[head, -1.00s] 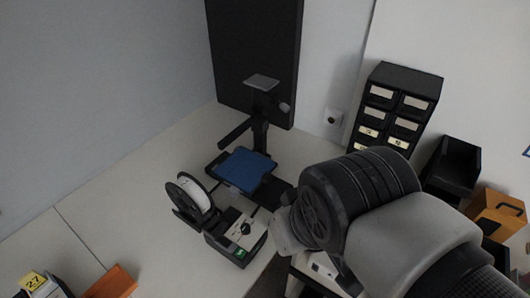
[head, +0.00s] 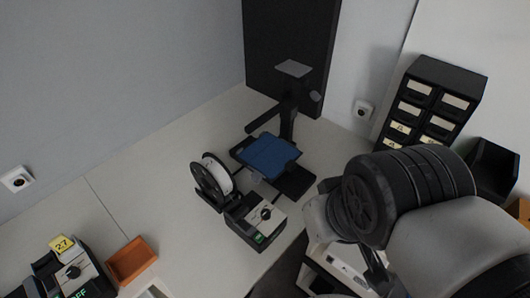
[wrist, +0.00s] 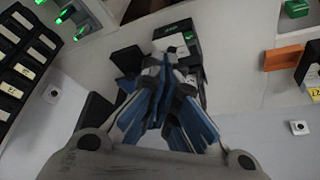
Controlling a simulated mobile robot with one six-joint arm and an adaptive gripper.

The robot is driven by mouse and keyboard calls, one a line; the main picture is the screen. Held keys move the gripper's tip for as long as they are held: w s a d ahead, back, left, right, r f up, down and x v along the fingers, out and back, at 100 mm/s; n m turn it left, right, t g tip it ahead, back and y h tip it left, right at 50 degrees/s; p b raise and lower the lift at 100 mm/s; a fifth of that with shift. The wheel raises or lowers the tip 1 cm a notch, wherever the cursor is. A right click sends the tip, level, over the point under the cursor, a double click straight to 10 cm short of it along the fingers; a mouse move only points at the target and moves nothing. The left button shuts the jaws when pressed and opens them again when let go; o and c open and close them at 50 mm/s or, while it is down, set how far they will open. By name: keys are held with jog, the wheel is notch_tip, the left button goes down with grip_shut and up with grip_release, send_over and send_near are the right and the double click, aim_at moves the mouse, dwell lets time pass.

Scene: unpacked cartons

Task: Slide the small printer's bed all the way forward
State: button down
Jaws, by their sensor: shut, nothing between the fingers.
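The small printer is black, with an upright column (head: 288,122) and a flat blue bed (head: 268,155) on a dark base. A white spool (head: 217,176) and a control box (head: 256,218) with a knob and green display stand in front of it. In the wrist view my gripper (wrist: 164,64) is shut and empty, its fingers pointing toward the control box (wrist: 177,38). The fingers overlap the printer there, so I cannot tell whether they touch the bed. In the head view my fingers are hidden, and my arm is right of the printer.
An orange tray (head: 131,261) and a device with a yellow 27 tag (head: 62,245) are at lower left. A black drawer cabinet (head: 430,105) and an open black bin (head: 492,167) stand at right. The table (head: 150,175) left of the printer is clear.

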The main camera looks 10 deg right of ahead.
aim_at(256, 174)
jog(key=c, duration=2.3)
grip_release()
